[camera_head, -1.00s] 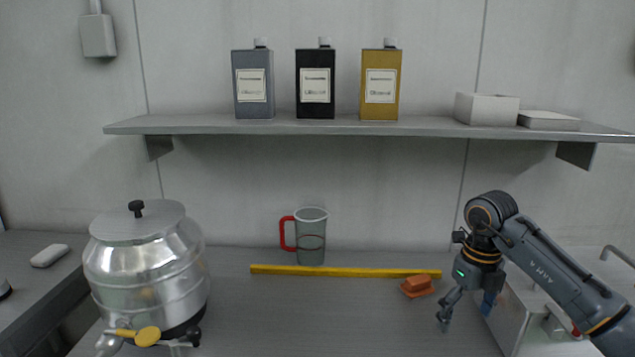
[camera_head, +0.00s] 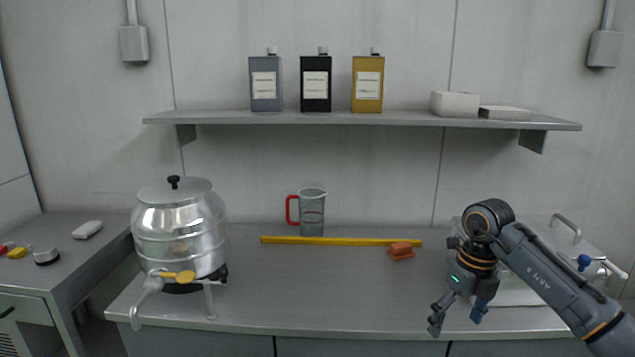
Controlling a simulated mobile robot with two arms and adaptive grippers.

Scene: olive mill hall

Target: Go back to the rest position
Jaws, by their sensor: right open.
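My right gripper (camera_head: 458,316) hangs open and empty over the front edge of the counter, its fingers pointing down. Its arm comes in from the lower right and hides part of the sink area behind it. My left gripper is not in view.
A steel drum with a yellow-handled tap (camera_head: 180,235) stands at the counter's left. A shelf (camera_head: 360,119) holds three tins. The counter's middle (camera_head: 320,285) is clear.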

